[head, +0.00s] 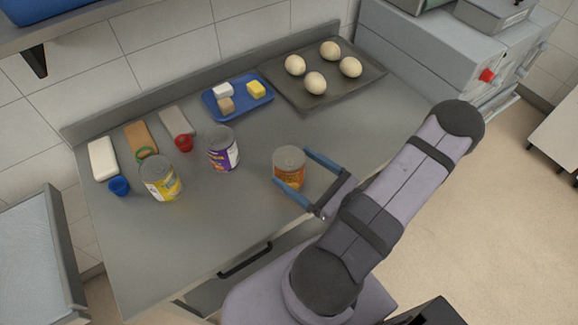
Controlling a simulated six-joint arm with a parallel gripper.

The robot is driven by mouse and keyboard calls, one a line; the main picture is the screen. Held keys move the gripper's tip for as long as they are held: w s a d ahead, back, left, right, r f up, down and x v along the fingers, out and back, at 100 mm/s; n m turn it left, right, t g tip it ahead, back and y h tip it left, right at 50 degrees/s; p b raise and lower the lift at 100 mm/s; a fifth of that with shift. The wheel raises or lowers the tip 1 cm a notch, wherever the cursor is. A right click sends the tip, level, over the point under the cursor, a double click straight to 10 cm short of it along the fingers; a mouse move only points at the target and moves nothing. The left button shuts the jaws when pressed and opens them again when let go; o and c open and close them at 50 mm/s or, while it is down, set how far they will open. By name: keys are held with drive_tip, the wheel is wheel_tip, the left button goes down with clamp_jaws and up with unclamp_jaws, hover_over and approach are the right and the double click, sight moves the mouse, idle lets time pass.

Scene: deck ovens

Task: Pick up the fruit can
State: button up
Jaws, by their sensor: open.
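A can with an orange label (289,170) stands upright on the grey counter. My gripper (293,167) is open, with one blue finger on the right side of this can and the other at its lower front, so the can sits between them. I cannot tell whether the fingers touch it. A purple-and-white can (223,150) stands to its left, and a yellow-labelled can (160,179) stands farther left. The labels are too small to read, so I cannot tell for sure which is the fruit can.
The counter (210,235) is clear at the front. A dark tray (284,92) with several pale dough balls and a blue tray (240,109) with small blocks lie behind.

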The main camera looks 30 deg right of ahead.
sight(289, 163)
drive_tip(key=shift+p+x, duration=0.55)
drive_tip(key=shift+x, duration=1.05)
drive_tip(key=shift+c, duration=0.4)
drive_tip(key=c, duration=1.6)
drive_tip(key=shift+r, duration=0.15)
drive_tip(key=shift+r+b, duration=0.45)
drive_tip(key=shift+r, duration=4.45)
